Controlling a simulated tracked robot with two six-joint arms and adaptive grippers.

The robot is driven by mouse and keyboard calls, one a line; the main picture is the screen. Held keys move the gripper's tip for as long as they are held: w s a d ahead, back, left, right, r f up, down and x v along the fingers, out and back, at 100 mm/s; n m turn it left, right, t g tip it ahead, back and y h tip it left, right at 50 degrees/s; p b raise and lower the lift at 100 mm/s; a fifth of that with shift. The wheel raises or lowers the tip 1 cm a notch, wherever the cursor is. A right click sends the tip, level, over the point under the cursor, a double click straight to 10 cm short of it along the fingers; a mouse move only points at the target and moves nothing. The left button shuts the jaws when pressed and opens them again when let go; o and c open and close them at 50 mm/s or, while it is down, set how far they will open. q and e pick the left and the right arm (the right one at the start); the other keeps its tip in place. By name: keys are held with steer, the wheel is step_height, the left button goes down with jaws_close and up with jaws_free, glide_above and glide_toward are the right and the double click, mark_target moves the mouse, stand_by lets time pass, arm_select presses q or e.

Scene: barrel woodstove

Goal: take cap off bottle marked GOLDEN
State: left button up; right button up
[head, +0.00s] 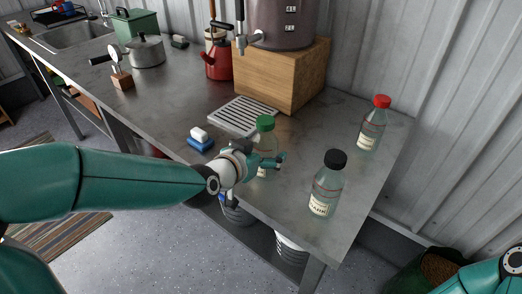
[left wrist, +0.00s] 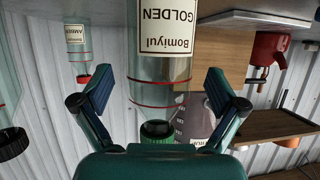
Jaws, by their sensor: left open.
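The bottle marked GOLDEN (left wrist: 165,70) is clear, with red rings and a green cap (left wrist: 157,131). The left wrist view shows it upside down. In the head view this green-capped bottle (head: 265,137) stands upright near the counter's front edge, partly hidden by my left gripper (head: 265,161). In the left wrist view my left gripper (left wrist: 157,78) is open, its fingers on either side of the bottle with gaps showing between. The cap appears nearer the palm than the label. My right gripper is not in view; only part of my right arm shows at lower right.
A black-capped bottle (head: 327,185) and a red-capped bottle (head: 373,125) stand to the right on the metal counter (head: 285,205). A slatted drip tray (head: 246,115) and a wooden box (head: 282,75) lie behind. A blue-and-white sponge (head: 200,140) lies left of the bottle.

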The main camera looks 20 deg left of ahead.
arm_select(q)
steer(key=shift+x, duration=1)
steer(key=c, duration=1.5)
steer(key=shift+o, duration=0.2)
steer(key=shift+r, duration=0.1)
